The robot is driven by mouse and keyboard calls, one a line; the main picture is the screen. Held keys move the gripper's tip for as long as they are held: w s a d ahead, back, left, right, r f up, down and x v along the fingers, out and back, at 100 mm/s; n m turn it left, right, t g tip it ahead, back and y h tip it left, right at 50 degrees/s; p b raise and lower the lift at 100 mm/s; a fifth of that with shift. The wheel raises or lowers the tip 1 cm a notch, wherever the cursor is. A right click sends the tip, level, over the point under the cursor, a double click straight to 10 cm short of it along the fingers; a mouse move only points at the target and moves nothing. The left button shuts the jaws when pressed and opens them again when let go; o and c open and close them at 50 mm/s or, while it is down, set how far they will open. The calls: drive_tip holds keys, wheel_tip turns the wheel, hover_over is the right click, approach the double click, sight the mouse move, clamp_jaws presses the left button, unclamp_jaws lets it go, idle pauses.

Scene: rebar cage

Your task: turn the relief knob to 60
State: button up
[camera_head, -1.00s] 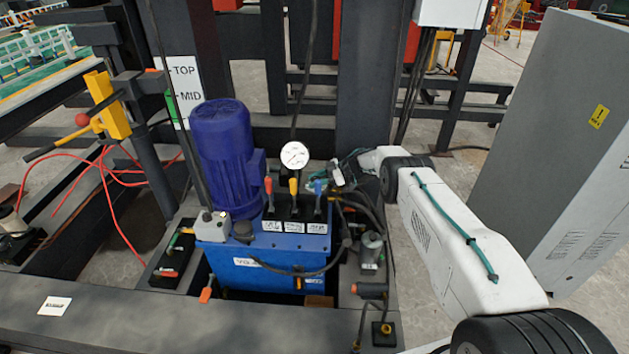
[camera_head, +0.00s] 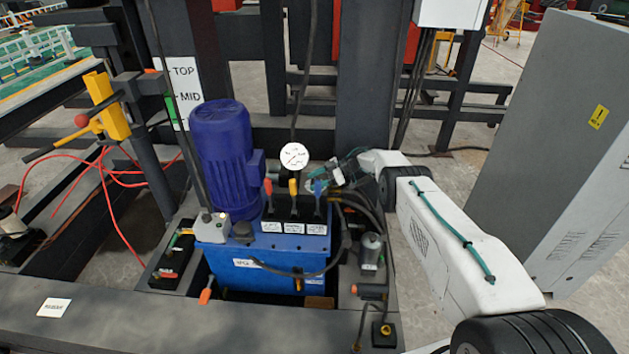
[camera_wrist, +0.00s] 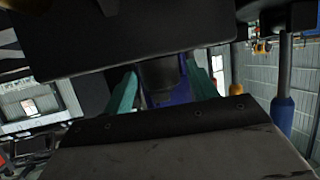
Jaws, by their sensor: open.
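My gripper (camera_head: 335,175) is at the right of the white round gauge (camera_head: 294,156), behind the lever valves. In the wrist view its two teal fingers stand apart, and the gripper (camera_wrist: 163,90) is open. A dark round part (camera_wrist: 160,76) shows between the fingers; it may be the relief knob. I cannot tell whether the fingers touch it. No scale or number is readable on it. In the head view I cannot make out the knob near the gripper. The gauge markings are too small to read.
The blue motor (camera_head: 222,150) stands on the blue tank (camera_head: 262,270), left of the gauge. Red, yellow and blue levers (camera_head: 293,188) rise just in front of the gripper. Dark hoses (camera_head: 368,208) run below it. A grey cabinet (camera_head: 560,150) stands at the right.

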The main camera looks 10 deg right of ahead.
drive_tip(key=v, duration=0.7)
drive_tip(key=shift+d+r, duration=0.15)
drive_tip(key=shift+d, duration=0.15)
